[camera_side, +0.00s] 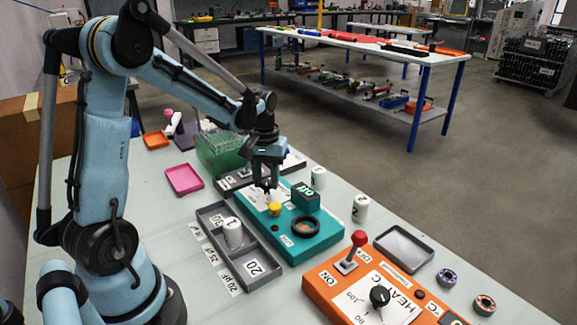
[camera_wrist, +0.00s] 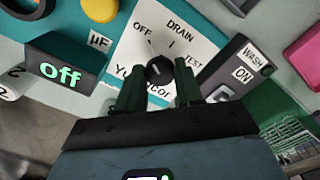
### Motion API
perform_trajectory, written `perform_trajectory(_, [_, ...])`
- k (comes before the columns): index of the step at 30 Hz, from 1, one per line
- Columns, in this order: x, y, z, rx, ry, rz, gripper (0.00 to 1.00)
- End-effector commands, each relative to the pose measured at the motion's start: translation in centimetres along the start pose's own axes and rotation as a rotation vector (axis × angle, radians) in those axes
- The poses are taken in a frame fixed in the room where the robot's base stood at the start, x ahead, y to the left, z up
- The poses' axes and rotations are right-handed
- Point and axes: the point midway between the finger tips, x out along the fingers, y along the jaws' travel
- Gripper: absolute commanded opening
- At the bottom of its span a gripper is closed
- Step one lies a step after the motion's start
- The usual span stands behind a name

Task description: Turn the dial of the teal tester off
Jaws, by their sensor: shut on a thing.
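The teal tester (camera_side: 322,243) lies on the bench in the side view, with a yellow button (camera_side: 275,209), a black ring (camera_side: 306,227) and a dark display box (camera_side: 305,197). In the wrist view the display (camera_wrist: 60,74) reads "off" in green. The tester's black dial (camera_wrist: 159,69) sits on a white label marked OFF, DRAIN and TEST. My gripper (camera_wrist: 158,84) points down at the dial, its two fingers shut on it from either side. In the side view my gripper (camera_side: 267,187) is at the tester's far end and hides the dial. The dial's exact pointer direction is hard to tell.
A grey tray (camera_side: 213,215) with a white cylinder (camera_side: 233,232) stands left of the tester. An orange heater box (camera_side: 335,286) with a red-topped lever is in front. White cylinders (camera_side: 360,208) stand to the right. A green rack (camera_side: 220,152) and a WASH switch box (camera_wrist: 237,70) are close behind.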

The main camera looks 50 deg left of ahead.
Motion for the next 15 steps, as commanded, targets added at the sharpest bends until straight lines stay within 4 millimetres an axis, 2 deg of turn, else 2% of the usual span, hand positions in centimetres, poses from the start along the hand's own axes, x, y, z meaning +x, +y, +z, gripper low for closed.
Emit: perform_trajectory(15, [-0.05, -0.02, 0.03, -0.046, -0.002, -0.001, 0.05])
